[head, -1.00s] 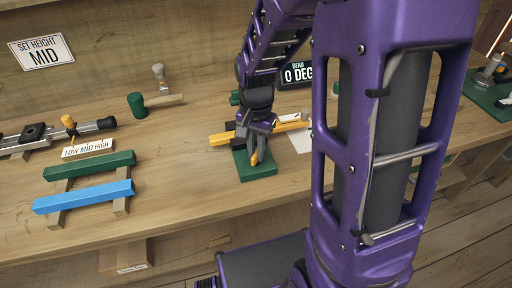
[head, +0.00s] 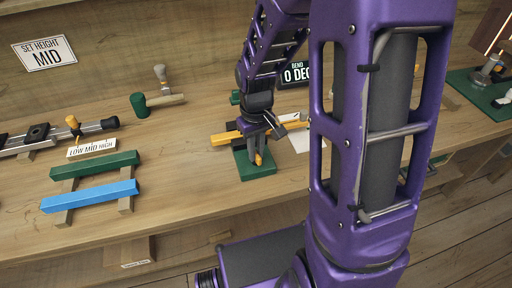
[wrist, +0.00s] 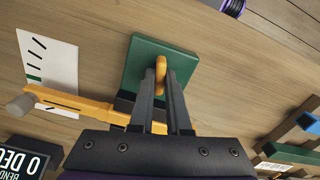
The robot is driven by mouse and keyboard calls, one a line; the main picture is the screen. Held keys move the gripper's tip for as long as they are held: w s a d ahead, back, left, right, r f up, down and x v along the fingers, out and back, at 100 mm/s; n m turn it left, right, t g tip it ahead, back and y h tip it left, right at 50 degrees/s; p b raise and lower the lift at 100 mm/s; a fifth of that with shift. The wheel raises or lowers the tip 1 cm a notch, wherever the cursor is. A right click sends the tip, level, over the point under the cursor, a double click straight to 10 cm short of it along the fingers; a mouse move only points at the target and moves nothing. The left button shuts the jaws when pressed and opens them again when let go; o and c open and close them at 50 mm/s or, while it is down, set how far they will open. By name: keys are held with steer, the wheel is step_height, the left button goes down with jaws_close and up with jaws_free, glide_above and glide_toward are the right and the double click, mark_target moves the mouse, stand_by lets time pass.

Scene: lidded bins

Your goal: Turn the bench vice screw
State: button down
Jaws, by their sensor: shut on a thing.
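My gripper (wrist: 163,84) points down over a green base plate (wrist: 136,53) on the bench. Its two dark fingers are shut on an orange upright handle (wrist: 161,66), whose top shows between the fingertips in the wrist view. In the head view my gripper (head: 258,148) is above the same green plate (head: 243,168). A yellow-orange bar (wrist: 75,101) with a grey knob end lies across beside the fingers; it also shows in the head view (head: 226,138). I cannot tell which part is the vice screw; the fingers and palm hide the mechanism below.
A white card with tick marks (wrist: 50,65) and a "BEND 0 DEG" sign (wrist: 20,158) are near the bar.

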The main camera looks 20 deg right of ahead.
steer(key=n+p, duration=0.1)
steer(key=n, duration=0.4)
steer(key=shift+r+p, duration=0.1)
steer(key=shift+p, duration=0.25)
stand_by(0.4)
steer(key=c, duration=0.9)
jaws_free()
step_height(320, 180, up, 17)
steer(key=p, duration=0.3)
steer(key=shift+r, duration=0.15)
